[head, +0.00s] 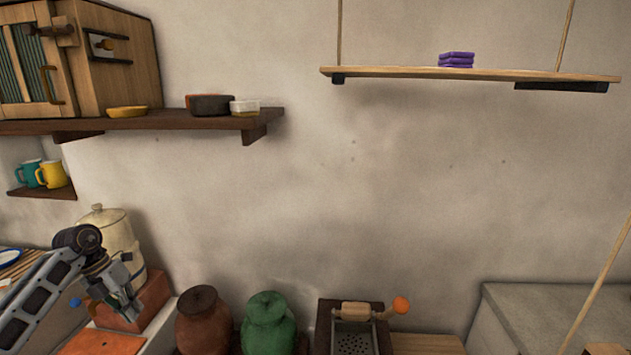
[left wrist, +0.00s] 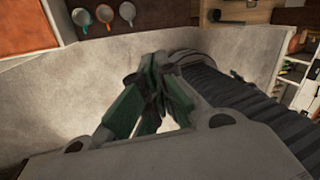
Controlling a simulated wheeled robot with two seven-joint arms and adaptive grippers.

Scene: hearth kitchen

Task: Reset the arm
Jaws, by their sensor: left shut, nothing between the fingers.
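My left gripper (head: 128,302) is at the lower left of the head view, pointing down in front of a cream lidded crock and its terracotta base. It is shut and empty. In the left wrist view its green-sided fingers (left wrist: 155,118) meet at the tips with nothing between them. My right gripper is in neither view.
The cream crock (head: 113,240) stands close behind my left gripper. A brown jar (head: 203,325), a green jar (head: 268,328) and a grater box (head: 354,335) line the bottom. A dark shelf (head: 200,124) and a hanging shelf (head: 480,74) are above; the wall between is bare.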

